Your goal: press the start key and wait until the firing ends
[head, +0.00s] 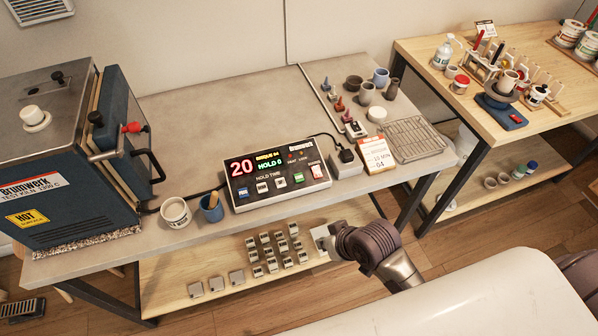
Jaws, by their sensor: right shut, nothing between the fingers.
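The kiln controller (277,174) is a white-framed dark box on the grey table, tilted up towards me. Its display (242,167) reads 20 in red, with HOLD 0 in green beside it. My right gripper (333,240) is shut and empty, in front of the table and apart from the controller. My left gripper is out of view.
A white cup (176,212) and a blue cup (211,207) stand between kiln and controller. A card (377,154), a wire rack (413,138) and small pots are to the right. Several tiles lie on the lower shelf (215,262). A wooden table (430,80) stands farther right.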

